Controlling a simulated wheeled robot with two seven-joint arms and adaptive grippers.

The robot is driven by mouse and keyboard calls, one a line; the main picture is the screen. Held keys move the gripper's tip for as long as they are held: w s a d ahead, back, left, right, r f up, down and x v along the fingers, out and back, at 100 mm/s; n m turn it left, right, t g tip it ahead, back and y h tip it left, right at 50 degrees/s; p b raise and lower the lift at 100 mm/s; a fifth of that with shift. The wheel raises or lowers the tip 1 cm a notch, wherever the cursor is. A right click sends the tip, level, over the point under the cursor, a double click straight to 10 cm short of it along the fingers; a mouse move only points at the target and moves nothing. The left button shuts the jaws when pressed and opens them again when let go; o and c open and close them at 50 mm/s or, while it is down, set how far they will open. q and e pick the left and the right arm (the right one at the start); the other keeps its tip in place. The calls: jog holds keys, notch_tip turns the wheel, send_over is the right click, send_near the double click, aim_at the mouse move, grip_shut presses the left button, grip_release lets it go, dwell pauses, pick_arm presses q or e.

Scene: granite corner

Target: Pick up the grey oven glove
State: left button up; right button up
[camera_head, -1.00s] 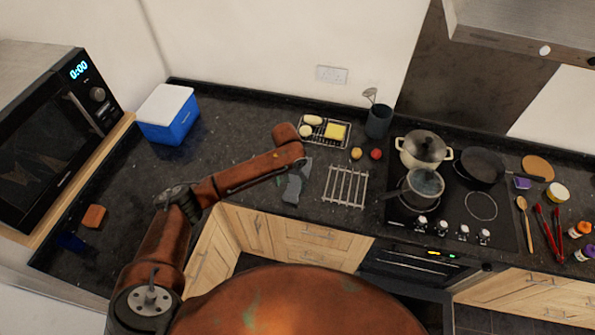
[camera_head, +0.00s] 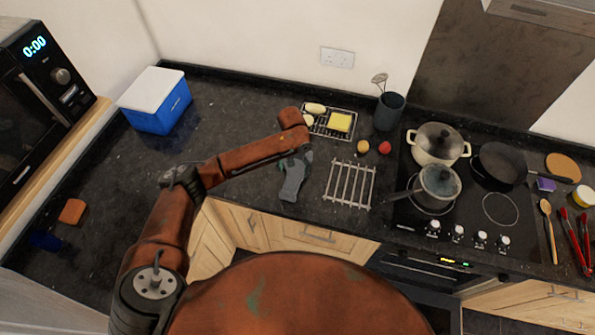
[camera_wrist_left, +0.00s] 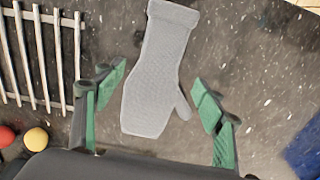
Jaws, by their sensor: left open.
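The grey oven glove (camera_head: 292,182) lies flat on the dark granite counter, left of the metal trivet, partly hidden by my left gripper in the head view. In the left wrist view the whole grey oven glove (camera_wrist_left: 158,70) shows, with its cuff at the top and its thumb at the lower right. My left gripper (camera_wrist_left: 160,100) is open and empty, with its green fingertips on either side of the glove's wide end. It also shows from above in the head view (camera_head: 285,166), over the glove's far end. My right gripper is not in view.
A metal trivet (camera_head: 349,184) lies just right of the glove. Behind it are a wire rack (camera_head: 318,132), a yellow fruit (camera_head: 363,146) and a red fruit (camera_head: 384,148). A hob with pots (camera_head: 438,145) stands right. A blue cool box (camera_head: 157,98) stands left, with clear counter between.

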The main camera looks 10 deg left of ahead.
aim_at(294, 178)
pick_arm(q)
notch_tip(294, 178, down, 7)
jog(key=shift+s+r+p, duration=0.1)
jog(key=shift+p, duration=0.5)
jog(key=shift+c, duration=0.2)
jog(key=c, duration=1.4)
jog(key=shift+o, duration=0.2)
jog(key=shift+r, duration=0.1)
jog(key=shift+r, duration=0.55)
notch_tip(294, 178, up, 2)
jog(key=shift+r, duration=0.1)
jog(key=s+r, duration=0.3)
jog(key=r, duration=0.1)
jog(key=s+d+r, duration=0.1)
jog(key=s+r, duration=0.1)
jog(key=shift+s+b, duration=0.3)
jog(key=shift+s, duration=0.05)
jog(key=s+d+r, duration=0.1)
jog(key=s+r, duration=0.2)
jog(key=s, duration=0.5)
jog(key=shift+r+b, duration=0.25)
jog(key=shift+b, duration=0.05)
